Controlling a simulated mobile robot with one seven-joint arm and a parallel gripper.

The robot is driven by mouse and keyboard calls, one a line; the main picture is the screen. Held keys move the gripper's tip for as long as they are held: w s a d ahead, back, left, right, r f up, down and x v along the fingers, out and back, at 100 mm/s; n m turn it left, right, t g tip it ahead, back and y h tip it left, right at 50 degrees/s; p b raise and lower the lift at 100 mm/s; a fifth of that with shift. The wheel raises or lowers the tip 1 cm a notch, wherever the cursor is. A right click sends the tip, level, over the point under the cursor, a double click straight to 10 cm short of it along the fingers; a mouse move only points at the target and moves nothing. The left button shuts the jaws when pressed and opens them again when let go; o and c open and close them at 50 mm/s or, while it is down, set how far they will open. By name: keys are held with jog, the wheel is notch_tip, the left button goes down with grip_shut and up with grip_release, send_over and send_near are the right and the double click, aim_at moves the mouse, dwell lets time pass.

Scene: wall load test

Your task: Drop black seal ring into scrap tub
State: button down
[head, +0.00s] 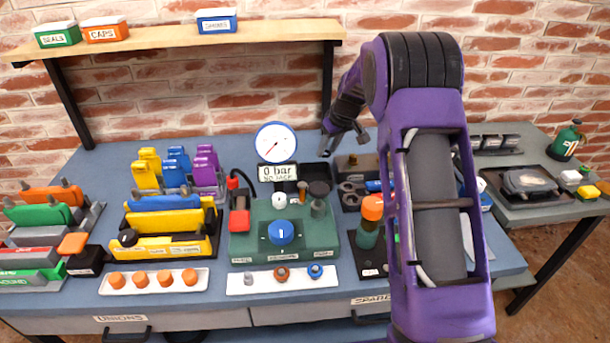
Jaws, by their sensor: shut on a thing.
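My gripper (345,145) is in the upper middle, above the back of the bench, pointing down. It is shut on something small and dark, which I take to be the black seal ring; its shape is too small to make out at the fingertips. A black open tub (316,172) stands on the bench just below and left of the gripper, behind the green test block; it may be the scrap tub, but I see no label on it. Dark rings (350,189) lie in a black tray right of the block, partly hidden by my arm.
The green block (283,230) with a blue knob and an orange-capped bottle (369,220) stand in front. A shelf (160,40) with small bins hangs at the back left.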

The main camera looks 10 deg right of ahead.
aim_at(324, 163)
jog(key=shift+s+f+b+x, duration=0.1)
jog(key=shift+s+b+x, duration=0.1)
jog(key=shift+b+x, duration=0.6)
jog(key=shift+s+f+b+x, duration=0.1)
jog(key=shift+s+b+x, duration=0.15)
jog(key=shift+x, duration=0.95)
jog(key=shift+s+f+b+x, duration=0.15)
jog(key=shift+b+x, duration=0.4)
jog(key=shift+x, duration=0.45)
jog(key=shift+d+r, duration=0.1)
jog(key=shift+r, duration=0.05)
jog(key=shift+c, duration=1.8)
grip_release()
jog(key=p+v, duration=0.1)
jog(key=v, duration=1.6)
jog(key=shift+r, duration=0.2)
jog(key=shift+s, duration=0.1)
